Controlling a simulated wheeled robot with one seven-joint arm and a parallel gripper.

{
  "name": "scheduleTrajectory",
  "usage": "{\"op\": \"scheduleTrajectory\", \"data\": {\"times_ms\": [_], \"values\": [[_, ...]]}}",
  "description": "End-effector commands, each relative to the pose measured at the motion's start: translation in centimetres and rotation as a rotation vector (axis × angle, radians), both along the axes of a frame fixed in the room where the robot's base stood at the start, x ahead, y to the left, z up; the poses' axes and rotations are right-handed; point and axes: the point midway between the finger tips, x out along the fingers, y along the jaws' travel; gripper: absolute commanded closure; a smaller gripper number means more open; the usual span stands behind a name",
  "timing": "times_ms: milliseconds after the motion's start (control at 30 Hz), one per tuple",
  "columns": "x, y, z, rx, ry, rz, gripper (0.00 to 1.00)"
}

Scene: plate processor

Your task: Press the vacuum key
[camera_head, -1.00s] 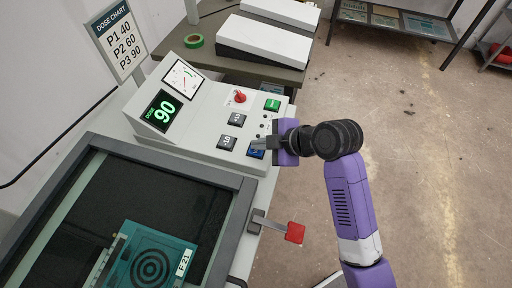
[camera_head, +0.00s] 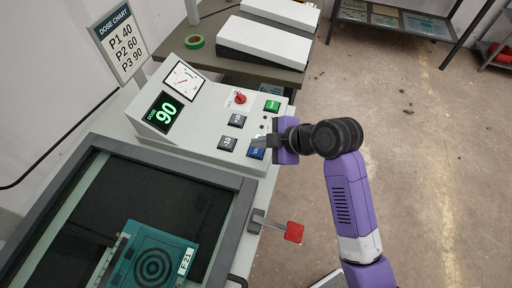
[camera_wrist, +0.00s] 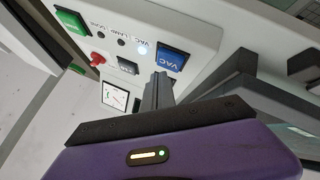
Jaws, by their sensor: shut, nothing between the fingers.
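The vacuum key is a blue square key marked VAC (camera_wrist: 171,59) on the sloped control panel. It also shows in the head view (camera_head: 256,153), partly covered by my gripper. My gripper (camera_head: 262,142) is shut and empty, with its tips beside the key on its upper side in the head view. In the wrist view the shut fingers (camera_wrist: 161,82) end just below the key and appear apart from it. A small round lamp (camera_wrist: 143,48) next to the key glows bright white.
The panel (camera_head: 205,135) also has a green key (camera_head: 272,106), two dark keys, a red knob (camera_head: 240,97), a gauge and a green 90 display (camera_head: 162,112). A red-ended lever (camera_head: 294,232) sticks out near the frame, right of the teal plate (camera_head: 150,262). Open floor lies right.

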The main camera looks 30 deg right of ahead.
Motion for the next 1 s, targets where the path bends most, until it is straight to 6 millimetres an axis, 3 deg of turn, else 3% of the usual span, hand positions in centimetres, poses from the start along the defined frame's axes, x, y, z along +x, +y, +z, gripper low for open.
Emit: {"op": "scheduleTrajectory", "data": {"times_ms": [600,1000], "values": [[0.0,0.0,5.7,0.000,-0.001,-0.001,1.00],[0.0,0.0,5.7,0.000,-0.001,-0.001,1.00]]}}
